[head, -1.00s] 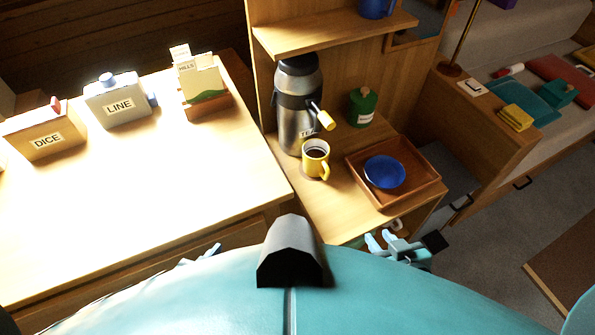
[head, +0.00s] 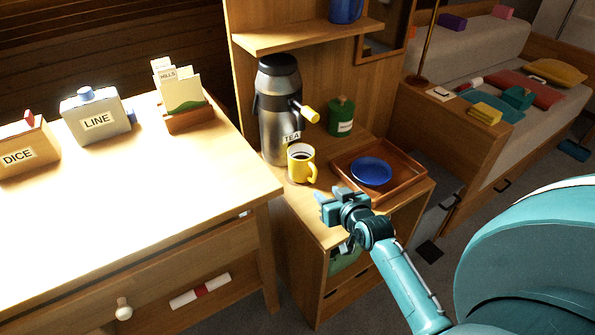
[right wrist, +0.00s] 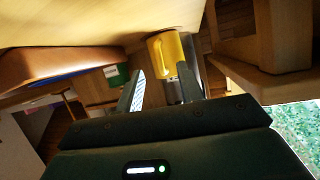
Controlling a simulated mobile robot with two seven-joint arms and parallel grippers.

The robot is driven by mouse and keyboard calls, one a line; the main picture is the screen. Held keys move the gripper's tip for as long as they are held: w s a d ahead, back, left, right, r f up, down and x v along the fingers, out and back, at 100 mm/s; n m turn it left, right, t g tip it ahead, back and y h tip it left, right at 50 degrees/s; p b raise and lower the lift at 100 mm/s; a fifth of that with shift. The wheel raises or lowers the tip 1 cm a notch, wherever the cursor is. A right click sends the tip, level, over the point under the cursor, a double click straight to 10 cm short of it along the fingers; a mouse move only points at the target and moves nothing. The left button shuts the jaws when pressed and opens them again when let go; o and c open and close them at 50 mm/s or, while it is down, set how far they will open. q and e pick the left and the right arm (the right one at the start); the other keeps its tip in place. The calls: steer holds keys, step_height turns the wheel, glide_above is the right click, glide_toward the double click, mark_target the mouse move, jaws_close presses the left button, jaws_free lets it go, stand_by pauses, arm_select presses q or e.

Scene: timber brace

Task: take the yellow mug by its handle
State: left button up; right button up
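The yellow mug (head: 296,168) stands upright on the small cabinet top in front of the steel TEA flask (head: 275,125), with dark liquid inside. Its handle (head: 312,172) points right in the head view. My right gripper (head: 328,206) is open and empty at the cabinet's front edge, nearer to me than the mug and apart from it. In the right wrist view the mug (right wrist: 163,54) shows beyond the gap between the two spread fingers (right wrist: 160,90). My left gripper is not in view.
A green canister (head: 341,117) stands behind. A shelf (head: 305,36) hangs above. The table (head: 170,195) with labelled boxes lies left.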

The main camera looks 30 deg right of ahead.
mark_target(314, 178)
steer(key=x, duration=0.3)
steer(key=shift+w+f+b, duration=0.1)
steer(key=shift+w+b, duration=0.1)
steer(key=shift+b, duration=0.1)
steer(key=shift+d+r+b+x, duration=0.1)
steer(key=shift+b+x, duration=0.15)
steer(key=shift+x, duration=0.65)
steer(key=shift+d+r+b+x, duration=0.1)
steer(key=shift+r+b+x, duration=0.1)
steer(key=shift+x, duration=0.7)
steer(key=shift+d+r+b+x, duration=0.1)
steer(key=shift+b+x, duration=0.15)
steer(key=shift+x, duration=0.65)
steer(key=shift+c, duration=0.4)
jaws_close()
steer(key=shift+w, duration=0.1)
